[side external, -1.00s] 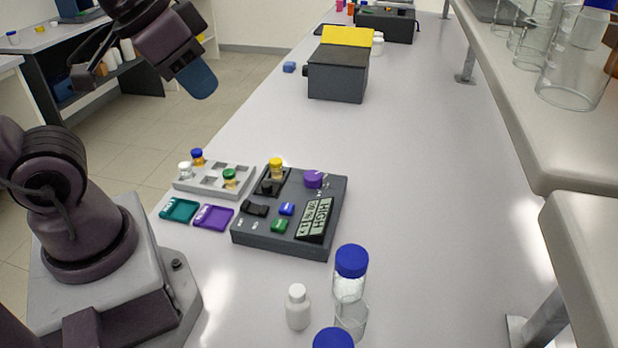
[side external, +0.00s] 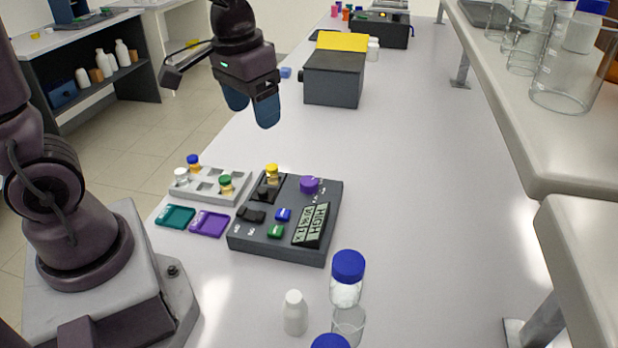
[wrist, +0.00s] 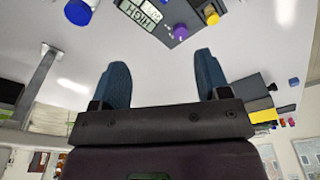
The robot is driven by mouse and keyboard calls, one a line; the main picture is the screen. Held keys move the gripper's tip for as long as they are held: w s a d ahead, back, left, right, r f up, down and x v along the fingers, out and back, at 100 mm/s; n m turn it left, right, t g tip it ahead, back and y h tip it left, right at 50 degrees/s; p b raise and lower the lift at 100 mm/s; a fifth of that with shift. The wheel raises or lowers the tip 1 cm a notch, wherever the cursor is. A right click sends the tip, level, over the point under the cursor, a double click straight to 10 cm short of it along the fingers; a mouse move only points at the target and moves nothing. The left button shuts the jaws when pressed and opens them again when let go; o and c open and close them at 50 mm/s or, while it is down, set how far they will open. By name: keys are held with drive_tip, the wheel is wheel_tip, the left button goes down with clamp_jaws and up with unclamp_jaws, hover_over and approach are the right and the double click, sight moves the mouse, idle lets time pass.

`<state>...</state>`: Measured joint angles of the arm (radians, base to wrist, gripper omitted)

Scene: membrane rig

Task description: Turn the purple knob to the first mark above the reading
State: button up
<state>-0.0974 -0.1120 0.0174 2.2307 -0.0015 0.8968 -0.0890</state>
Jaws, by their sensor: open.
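The purple knob (side external: 309,185) sits at the upper right of the dark grey rig (side external: 273,250) on the bench. It also shows near the top of the wrist view (wrist: 180,32). The rig's tilted display (side external: 311,225) reads HIGH on its top line; the smaller lines and the marks by the knob are too small to read surely. A yellow-capped vial (side external: 272,172) stands in the rig's black holder. My gripper (side external: 252,112) is open and empty, high above the bench and behind the rig, apart from the knob. Its two blue fingers also show in the wrist view (wrist: 160,75).
A grey rack (side external: 211,198) with capped vials, a teal tray (side external: 175,217) and a purple tray (side external: 209,223) lie left of the rig. Blue-capped jars (side external: 347,280) and a white bottle (side external: 295,313) stand in front. A dark box (side external: 334,80) stands behind; bench right of the rig is clear.

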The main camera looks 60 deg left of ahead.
sight(309, 180)
drive_tip(key=w+a+f+n+g, duration=0.1)
drive_tip(key=w+a+f+n, duration=0.25)
drive_tip(key=w+f, duration=0.3)
drive_tip(key=w+a+f+n+g, duration=0.1)
drive_tip(key=w+a+f+n, duration=0.3)
drive_tip(key=w, duration=0.4)
drive_tip(key=f, duration=0.9)
drive_tip(key=d+f, duration=0.1)
drive_tip(key=f, duration=0.3)
drive_tip(key=shift+s+f, duration=0.25)
drive_tip(key=shift+s, duration=0.1)
drive_tip(key=c, duration=0.9)
